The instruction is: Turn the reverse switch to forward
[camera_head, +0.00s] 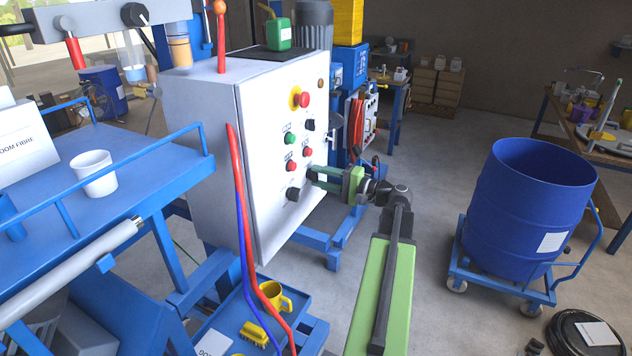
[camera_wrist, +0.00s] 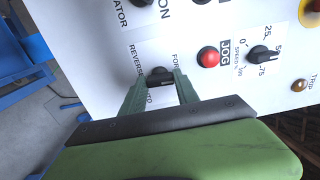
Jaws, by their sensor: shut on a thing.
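The reverse switch (camera_wrist: 158,76) is a small black knob on the white panel in the wrist view. Labels reading REVERSE and FORW… flank it, and part of the lettering is covered by my fingers. My gripper (camera_wrist: 160,84) has its two dark green fingers on either side of the knob, shut on it. In the head view my gripper (camera_head: 312,174) reaches the lower right part of the panel front from the right.
The white control cabinet (camera_head: 200,115) carries other controls close by: a red JOG button (camera_wrist: 208,57), a black speed knob (camera_wrist: 258,54) and a yellow-ringed emergency stop (camera_head: 303,99). Red and blue hoses (camera_head: 241,195) hang at its corner. A blue drum (camera_head: 525,205) stands right; floor between is clear.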

